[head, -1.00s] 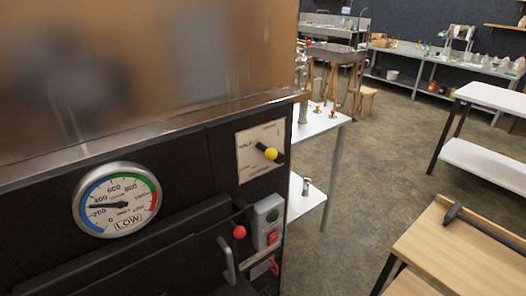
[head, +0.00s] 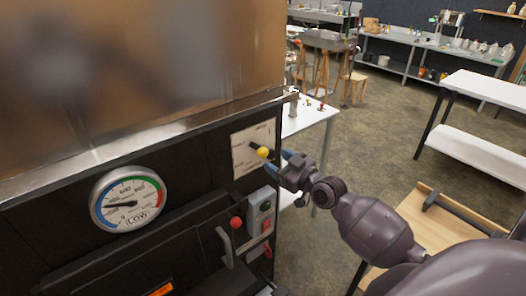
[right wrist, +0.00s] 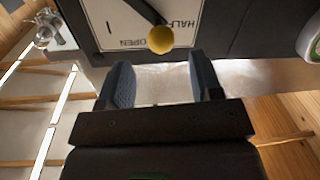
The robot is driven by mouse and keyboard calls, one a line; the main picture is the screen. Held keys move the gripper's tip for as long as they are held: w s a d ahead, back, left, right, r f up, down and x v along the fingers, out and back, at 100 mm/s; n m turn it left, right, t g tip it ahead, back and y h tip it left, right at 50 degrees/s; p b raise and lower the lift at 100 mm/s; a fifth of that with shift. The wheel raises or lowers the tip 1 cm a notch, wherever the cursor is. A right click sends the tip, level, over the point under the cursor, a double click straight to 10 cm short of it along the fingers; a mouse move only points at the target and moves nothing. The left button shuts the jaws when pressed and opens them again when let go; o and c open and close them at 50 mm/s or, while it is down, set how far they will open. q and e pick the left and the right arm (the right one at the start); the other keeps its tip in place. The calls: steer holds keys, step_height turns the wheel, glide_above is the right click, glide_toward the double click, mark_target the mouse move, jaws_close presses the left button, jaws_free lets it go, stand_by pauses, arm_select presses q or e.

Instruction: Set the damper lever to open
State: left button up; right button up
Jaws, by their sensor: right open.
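The damper lever is a black arm with a yellow knob (head: 263,152) on a white plate (head: 241,158) at the right of the dark evaporator front. In the right wrist view the yellow knob (right wrist: 160,40) lies between the plate's OPEN and HALF markings. My right gripper (head: 279,162) is just right of the knob, with its jaws pointing at it. In the right wrist view my right gripper (right wrist: 163,68) is open, and the knob is just beyond and between its blue fingertips, apparently apart from them. My left gripper is not in view.
A round gauge (head: 129,199) reads in its low part. Below the plate are a red-knobbed lever (head: 236,223) and a grey switch box (head: 261,211). A white table (head: 313,119) stands behind my gripper. A wooden bench (head: 448,228) with a hammer is at right.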

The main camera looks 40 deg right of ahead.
mark_target(263, 152)
steer(key=w, duration=0.3)
steer(key=w+a, duration=0.1)
steer(key=w, duration=0.2)
steer(key=shift+w+a, duration=0.1)
steer(key=shift+w, duration=0.1)
jaws_close()
